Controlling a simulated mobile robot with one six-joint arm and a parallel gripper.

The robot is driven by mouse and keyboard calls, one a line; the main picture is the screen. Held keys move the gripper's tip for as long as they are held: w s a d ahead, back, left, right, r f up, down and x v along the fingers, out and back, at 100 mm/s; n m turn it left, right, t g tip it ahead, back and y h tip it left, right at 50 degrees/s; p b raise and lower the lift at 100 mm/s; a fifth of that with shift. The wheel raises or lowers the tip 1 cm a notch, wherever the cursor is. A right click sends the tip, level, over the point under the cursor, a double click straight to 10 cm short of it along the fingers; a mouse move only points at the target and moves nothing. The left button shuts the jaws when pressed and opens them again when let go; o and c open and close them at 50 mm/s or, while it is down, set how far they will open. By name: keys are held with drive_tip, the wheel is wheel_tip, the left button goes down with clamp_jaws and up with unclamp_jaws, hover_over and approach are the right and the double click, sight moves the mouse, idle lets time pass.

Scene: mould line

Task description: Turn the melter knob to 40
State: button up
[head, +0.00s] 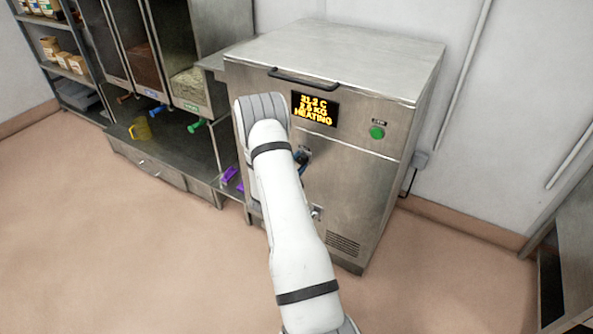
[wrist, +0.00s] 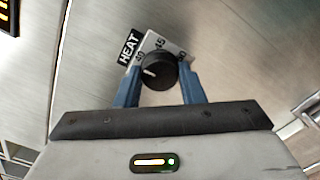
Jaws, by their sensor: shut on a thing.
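The melter (head: 345,65) is a steel cabinet with an amber display (head: 315,108) that reads about 21 C and HEATING. Its melter knob (wrist: 158,76) is black and round with a white pointer line, beside a plate (wrist: 170,46) marked HEAT, 40, 45 and what looks like 50. The pointer line faces left, near the 40 mark. My gripper (wrist: 161,86) is shut on the knob, with one blue finger on each side. In the head view my arm hides most of the knob and gripper; a little dark blue shows beside the arm.
A green button (head: 377,132) is on the melter's right front, and a black handle (head: 302,80) is near its top. Steel hoppers with coloured taps (head: 196,126) and a yellow jug (head: 140,128) stand left. Open floor lies in front.

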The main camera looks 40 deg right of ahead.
drive_tip(key=shift+s+d+f+m+b, duration=0.1)
drive_tip(key=shift+s+d+m+b, duration=0.1)
drive_tip(key=shift+m+b, duration=0.35)
drive_tip(key=o, duration=0.8)
drive_tip(key=shift+o, duration=1)
drive_tip(key=shift+w, duration=0.1)
drive_tip(key=shift+a, duration=0.1)
drive_tip(key=v, duration=0.7)
drive_tip(key=shift+a+p, duration=0.35)
drive_tip(key=shift+p, duration=0.05)
